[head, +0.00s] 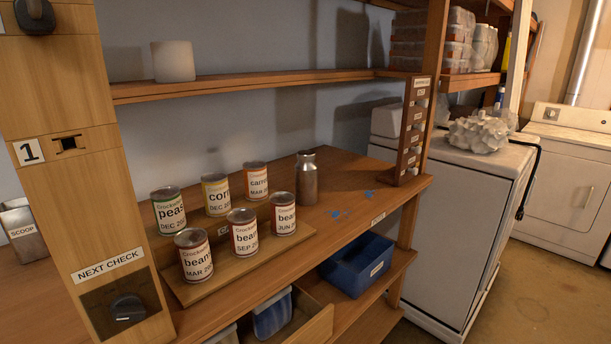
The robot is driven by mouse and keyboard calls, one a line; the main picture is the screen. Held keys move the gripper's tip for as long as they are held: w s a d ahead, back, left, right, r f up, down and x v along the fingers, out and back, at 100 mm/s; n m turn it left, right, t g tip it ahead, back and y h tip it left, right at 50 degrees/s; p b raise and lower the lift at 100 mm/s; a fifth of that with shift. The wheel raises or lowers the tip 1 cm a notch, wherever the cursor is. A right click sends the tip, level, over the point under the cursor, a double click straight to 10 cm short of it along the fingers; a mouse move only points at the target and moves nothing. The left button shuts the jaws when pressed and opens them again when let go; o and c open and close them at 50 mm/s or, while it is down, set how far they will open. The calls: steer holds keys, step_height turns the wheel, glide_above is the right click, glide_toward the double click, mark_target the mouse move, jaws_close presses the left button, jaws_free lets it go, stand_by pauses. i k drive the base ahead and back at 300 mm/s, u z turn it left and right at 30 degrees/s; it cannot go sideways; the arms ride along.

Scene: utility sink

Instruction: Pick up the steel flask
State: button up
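The steel flask (307,182) is a grey metal bottle with a narrower neck and cap. It stands upright on the wooden shelf (352,172), behind and to the right of the cans. It stands apart from the nearest can, a bean can (283,214) to its front left. Nothing covers the flask. My gripper is not in view.
Several labelled cans, including a corn can (215,194), stand on and around a wooden board (262,263) left of the flask. An upper shelf (270,86) runs above. A wooden label rack (412,130) stands right. The shelf right of the flask is mostly clear.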

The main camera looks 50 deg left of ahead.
mark_target(307, 171)
steer(key=u, duration=0.6)
steer(key=i, duration=0.85)
steer(key=u, duration=0.7)
